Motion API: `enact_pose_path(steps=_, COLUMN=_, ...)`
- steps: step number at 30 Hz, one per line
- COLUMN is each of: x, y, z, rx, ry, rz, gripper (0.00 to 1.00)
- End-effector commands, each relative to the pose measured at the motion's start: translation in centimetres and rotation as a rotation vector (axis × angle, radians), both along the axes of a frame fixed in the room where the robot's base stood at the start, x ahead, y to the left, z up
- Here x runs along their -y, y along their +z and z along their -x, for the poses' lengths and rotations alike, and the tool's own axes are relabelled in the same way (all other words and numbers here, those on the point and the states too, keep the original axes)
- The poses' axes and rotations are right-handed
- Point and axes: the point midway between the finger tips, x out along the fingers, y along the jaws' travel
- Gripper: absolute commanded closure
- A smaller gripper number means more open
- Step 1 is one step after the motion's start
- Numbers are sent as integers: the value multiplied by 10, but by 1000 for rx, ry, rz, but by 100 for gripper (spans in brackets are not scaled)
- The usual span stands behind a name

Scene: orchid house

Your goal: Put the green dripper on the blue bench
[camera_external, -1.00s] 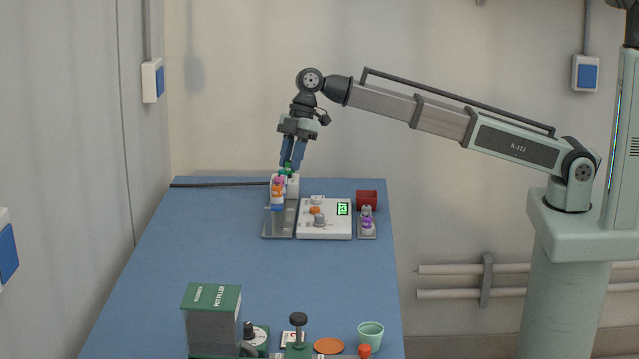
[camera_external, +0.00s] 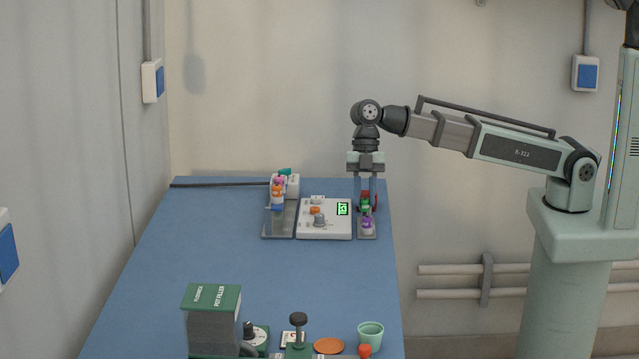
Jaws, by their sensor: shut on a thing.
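My gripper (camera_external: 366,203) points straight down over the small grey stand at the back right of the blue bench (camera_external: 225,265). Its two fingers are shut on a small green thing, which I take to be the green dripper (camera_external: 365,197). The dripper is right above a purple and pale piece (camera_external: 367,224) on that stand; I cannot tell whether they touch. A teal piece (camera_external: 285,171) shows at the top of the left stand, beside an orange and pink piece (camera_external: 278,192).
A red container (camera_external: 375,201) is partly hidden behind my fingers. A white device with a green display (camera_external: 325,227) stands to the left. A green-topped box (camera_external: 212,297), an orange disc (camera_external: 329,346) and a mint cup (camera_external: 370,335) are at the front. The bench's middle is clear.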

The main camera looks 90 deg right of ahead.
Motion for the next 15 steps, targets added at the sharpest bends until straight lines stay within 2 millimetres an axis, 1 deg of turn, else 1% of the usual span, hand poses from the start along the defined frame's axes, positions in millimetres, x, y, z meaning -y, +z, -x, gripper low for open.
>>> enact_pose_path(steps=5, x=0, y=-20, z=1, rx=-3, ry=1, rz=1, gripper=100)
enact_pose_path(steps=12, x=0, y=-53, z=1, rx=-1, ry=0, rz=1, gripper=100)
enact_pose_path(steps=15, x=0, y=-59, z=0, rx=0, ry=0, rz=1, gripper=100)
